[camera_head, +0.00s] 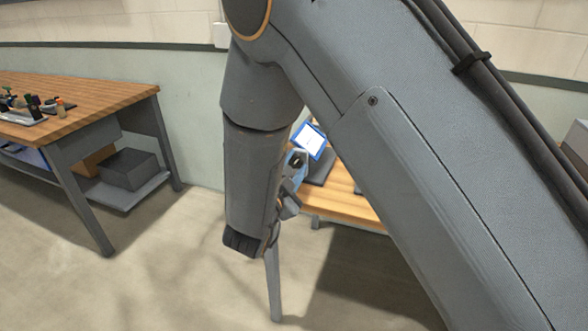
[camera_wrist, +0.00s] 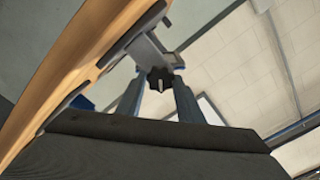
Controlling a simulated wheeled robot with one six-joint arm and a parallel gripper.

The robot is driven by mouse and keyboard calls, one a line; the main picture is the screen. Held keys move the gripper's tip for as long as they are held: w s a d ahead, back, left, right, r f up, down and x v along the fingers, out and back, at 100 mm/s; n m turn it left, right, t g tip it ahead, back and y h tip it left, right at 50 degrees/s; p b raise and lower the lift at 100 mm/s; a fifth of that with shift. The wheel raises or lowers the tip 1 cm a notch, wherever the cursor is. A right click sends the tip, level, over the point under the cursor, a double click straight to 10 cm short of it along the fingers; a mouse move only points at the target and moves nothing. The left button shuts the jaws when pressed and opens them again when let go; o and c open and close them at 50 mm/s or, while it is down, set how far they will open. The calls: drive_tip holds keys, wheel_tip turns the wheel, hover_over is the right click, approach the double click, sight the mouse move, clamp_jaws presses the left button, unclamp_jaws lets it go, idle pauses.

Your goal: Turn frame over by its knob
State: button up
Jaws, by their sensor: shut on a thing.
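My gripper (camera_wrist: 160,88) shows in the wrist view with its two fingers on either side of a dark, lobed knob (camera_wrist: 159,75), shut on it. The knob sits by a grey metal bracket (camera_wrist: 148,50) at the table edge. A white panel with a blue border (camera_head: 311,141) stands tilted above the table in the head view; part of a pale panel (camera_wrist: 210,109) also shows behind a finger in the wrist view. I cannot tell whether this panel is the frame. My arm hides most of the gripper and knob in the head view.
The wooden table (camera_head: 345,207) is largely hidden behind my arm. A dark flat base (camera_head: 320,167) lies on it by the panel. A second workbench (camera_head: 95,95) with small items stands at the left, with a grey box (camera_head: 130,168) on its lower shelf. Open floor lies between.

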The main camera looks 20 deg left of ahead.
drive_tip(key=m+b, duration=0.4)
drive_tip(key=m, duration=0.2)
drive_tip(key=shift+f+b, duration=0.2)
drive_tip(key=shift+b, duration=0.2)
drive_tip(key=m+b, duration=0.3)
drive_tip(key=m, duration=0.1)
drive_tip(key=shift+b, duration=0.3)
drive_tip(key=shift+m, duration=0.5)
drive_tip(key=o, duration=1.1)
drive_tip(key=shift+c, duration=0.2)
drive_tip(key=s, duration=0.8)
drive_tip(key=shift+a+b, duration=0.3)
